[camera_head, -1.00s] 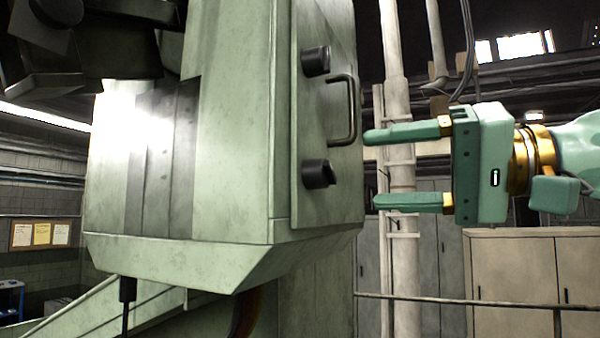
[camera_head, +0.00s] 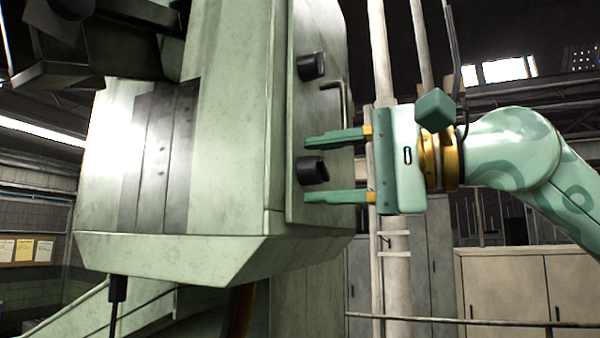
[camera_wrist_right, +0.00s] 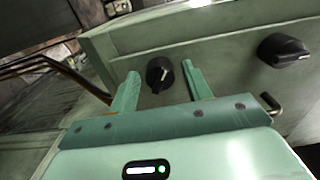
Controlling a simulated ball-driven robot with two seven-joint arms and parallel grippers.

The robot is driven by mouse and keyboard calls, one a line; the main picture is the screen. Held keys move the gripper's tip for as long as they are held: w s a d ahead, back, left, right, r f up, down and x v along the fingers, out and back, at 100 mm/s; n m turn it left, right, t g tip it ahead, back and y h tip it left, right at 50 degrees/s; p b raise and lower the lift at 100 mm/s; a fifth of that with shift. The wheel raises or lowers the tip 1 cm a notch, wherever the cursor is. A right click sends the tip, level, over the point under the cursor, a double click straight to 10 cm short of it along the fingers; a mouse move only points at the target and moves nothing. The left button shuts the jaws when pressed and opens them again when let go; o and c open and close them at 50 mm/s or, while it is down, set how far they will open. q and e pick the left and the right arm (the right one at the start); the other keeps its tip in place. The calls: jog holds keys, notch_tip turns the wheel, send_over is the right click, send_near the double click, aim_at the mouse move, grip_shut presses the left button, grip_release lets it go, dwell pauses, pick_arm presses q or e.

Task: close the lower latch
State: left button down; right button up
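The lower latch (camera_head: 312,170) is a black knob low on the green panel door of the machine. It also shows in the right wrist view (camera_wrist_right: 159,74). My right gripper (camera_head: 306,170) is open, with one finger above the latch and one below it in the head view. In the wrist view the latch lies between the two fingertips, and I cannot tell whether they touch it. The upper latch (camera_head: 311,66) is a like black knob higher on the door, also in the wrist view (camera_wrist_right: 284,50). My left gripper is not in view.
A bar handle (camera_head: 345,104) stands out from the door between the latches, close above my upper finger and partly hidden. The green machine body (camera_head: 232,150) fills the left. Pale pipes (camera_head: 381,60) and grey cabinets (camera_head: 430,262) stand behind on the right.

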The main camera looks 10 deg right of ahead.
grip_shut()
jog(key=n+p, duration=0.2)
jog(key=n, duration=0.2)
jog(key=n+p, duration=0.2)
jog(key=n, duration=0.1)
jog(key=shift+n, duration=0.3)
jog(key=shift+o, duration=2.2)
grip_release()
jog(key=v, duration=0.8)
